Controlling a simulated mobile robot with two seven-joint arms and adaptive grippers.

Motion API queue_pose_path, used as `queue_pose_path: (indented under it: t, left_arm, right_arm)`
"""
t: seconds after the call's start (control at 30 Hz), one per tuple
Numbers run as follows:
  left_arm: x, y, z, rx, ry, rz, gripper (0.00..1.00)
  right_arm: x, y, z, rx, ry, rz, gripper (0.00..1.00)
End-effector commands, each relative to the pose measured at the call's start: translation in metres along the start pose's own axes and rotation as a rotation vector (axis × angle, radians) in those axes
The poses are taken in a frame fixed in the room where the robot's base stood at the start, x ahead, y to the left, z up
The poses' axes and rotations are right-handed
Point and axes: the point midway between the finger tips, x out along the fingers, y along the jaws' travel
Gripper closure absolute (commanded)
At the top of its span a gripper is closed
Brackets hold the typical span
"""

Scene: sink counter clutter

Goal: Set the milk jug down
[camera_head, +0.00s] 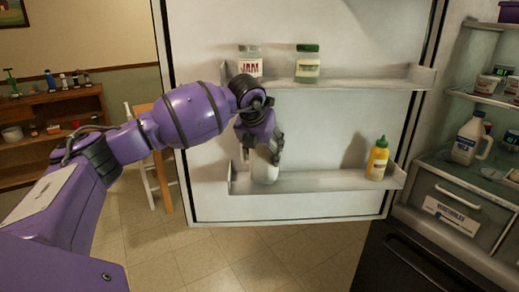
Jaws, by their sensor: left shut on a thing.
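My left gripper (262,146) reaches in from the left to the lower shelf of the open fridge door. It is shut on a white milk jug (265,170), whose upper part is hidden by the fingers. The jug looks upright, with its bottom behind the front lip of the lower door shelf (315,181). I cannot tell whether its bottom touches the shelf. My right gripper is not in view.
A yellow bottle (378,160) stands at the right end of the lower door shelf; the middle is free. A jam jar (250,62) and a green-lidded jar (307,65) stand on the upper shelf. Another white handled jug (466,141) stands inside the fridge.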

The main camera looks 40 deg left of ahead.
Motion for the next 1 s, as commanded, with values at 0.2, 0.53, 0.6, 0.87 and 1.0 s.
queue_pose_path:
  t: [0.2,0.53,0.6,0.87,1.0]
  left_arm:
    - [0.009,-0.001,-0.003,0.002,0.022,-0.004,0.99]
    - [0.014,-0.001,-0.007,0.002,0.028,-0.002,0.30]
    - [0.014,-0.001,-0.007,0.002,0.028,-0.002,0.21]
    - [0.014,-0.001,-0.007,0.002,0.028,-0.001,0.17]
    - [0.013,0.000,-0.007,0.002,0.028,-0.001,0.17]
  right_arm:
    - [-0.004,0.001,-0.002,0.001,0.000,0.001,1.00]
    - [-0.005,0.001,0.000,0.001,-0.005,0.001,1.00]
    - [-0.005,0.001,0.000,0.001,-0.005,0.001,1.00]
    - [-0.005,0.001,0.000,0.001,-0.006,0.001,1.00]
    - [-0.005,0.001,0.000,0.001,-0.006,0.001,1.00]
